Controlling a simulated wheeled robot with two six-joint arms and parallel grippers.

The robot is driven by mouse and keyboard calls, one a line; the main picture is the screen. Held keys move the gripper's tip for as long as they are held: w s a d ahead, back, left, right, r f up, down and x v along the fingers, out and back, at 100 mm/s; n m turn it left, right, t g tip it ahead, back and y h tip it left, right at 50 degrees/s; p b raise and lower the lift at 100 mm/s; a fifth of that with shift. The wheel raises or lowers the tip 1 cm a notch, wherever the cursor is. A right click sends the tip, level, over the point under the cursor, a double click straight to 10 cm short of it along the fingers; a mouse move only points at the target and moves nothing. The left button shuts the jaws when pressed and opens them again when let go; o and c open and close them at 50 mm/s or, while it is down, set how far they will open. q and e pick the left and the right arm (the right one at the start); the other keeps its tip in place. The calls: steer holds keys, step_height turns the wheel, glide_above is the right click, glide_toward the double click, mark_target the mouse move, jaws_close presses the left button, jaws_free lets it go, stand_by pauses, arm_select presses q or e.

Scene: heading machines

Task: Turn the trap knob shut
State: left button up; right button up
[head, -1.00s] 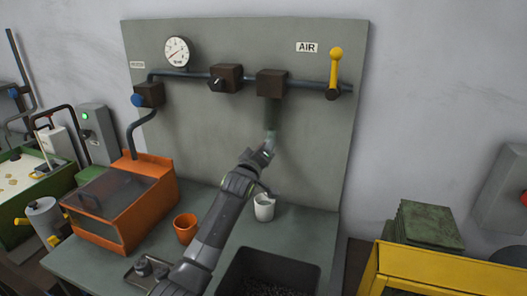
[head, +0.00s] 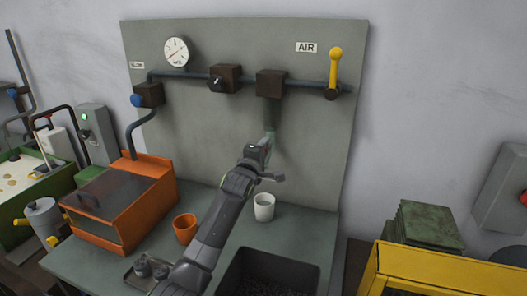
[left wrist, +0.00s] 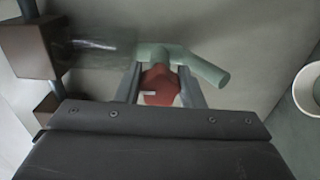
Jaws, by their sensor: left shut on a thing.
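The trap is a dark block (head: 271,83) on the pipe, with a dim see-through bowl (head: 272,112) under it. In the left wrist view, the trap's pale green outlet (left wrist: 208,69) ends in an angled spout. The red trap knob (left wrist: 160,86), with a short white mark lying crosswise in the picture, sits at this outlet. My left gripper (head: 268,146) is at the bottom of the trap. Its fingers (left wrist: 160,88) are on both sides of the knob and shut on it. The knob is hidden in the head view. My right gripper is not in view.
An orange cup (head: 185,229), an orange box (head: 122,205) and a dark bin (head: 243,262) are nearby. A yellow lever (head: 335,68) is at the pipe's right end.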

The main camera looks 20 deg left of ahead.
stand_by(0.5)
arm_select(q)
steer(key=o, duration=1)
steer(key=shift+s, duration=0.1)
steer(key=s+b, duration=0.2)
steer(key=s, duration=1.5)
steer(key=shift+a+b, duration=0.3)
steer(key=shift+b, duration=0.05)
steer(key=shift+s, duration=0.1)
